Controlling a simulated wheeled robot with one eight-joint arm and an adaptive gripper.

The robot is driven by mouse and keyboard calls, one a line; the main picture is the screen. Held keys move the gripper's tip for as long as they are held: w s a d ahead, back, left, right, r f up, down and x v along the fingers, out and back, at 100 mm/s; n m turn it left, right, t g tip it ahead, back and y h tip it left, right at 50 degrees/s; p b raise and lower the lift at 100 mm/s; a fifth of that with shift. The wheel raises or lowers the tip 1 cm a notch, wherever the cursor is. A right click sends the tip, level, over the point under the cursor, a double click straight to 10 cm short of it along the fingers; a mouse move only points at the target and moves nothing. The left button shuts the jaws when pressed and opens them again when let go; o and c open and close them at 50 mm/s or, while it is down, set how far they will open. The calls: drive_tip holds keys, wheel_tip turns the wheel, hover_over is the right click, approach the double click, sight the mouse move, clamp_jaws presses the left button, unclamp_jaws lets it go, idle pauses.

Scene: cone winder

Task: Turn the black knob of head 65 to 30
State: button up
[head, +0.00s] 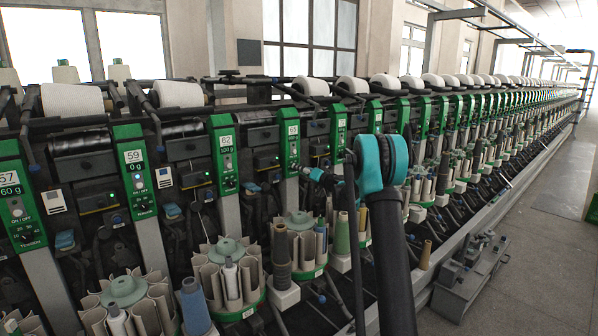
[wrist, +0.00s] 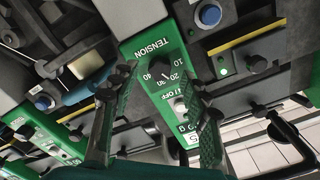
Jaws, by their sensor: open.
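The black knob (wrist: 158,69) sits on a green panel (wrist: 148,45) marked TENSION in the wrist view, with white numbers around it. I cannot tell its exact setting. My gripper (wrist: 160,82) is open, with one finger on each side of the panel and the knob between them, apart from the fingers. In the head view my gripper (head: 314,174) is small and dark, close to the lower part of a green head panel (head: 292,152).
Neighbouring green panels, such as head 59 (head: 134,170), line the machine. White yarn cones (head: 180,94) sit above and a bobbin magazine (head: 228,278) stands below. In the wrist view a blue button (wrist: 210,15) and dark machine parts flank the panel.

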drive_tip(key=shift+x, duration=0.8)
drive_tip(key=shift+c, duration=0.2)
clamp_jaws()
drive_tip(key=shift+m, duration=4.8)
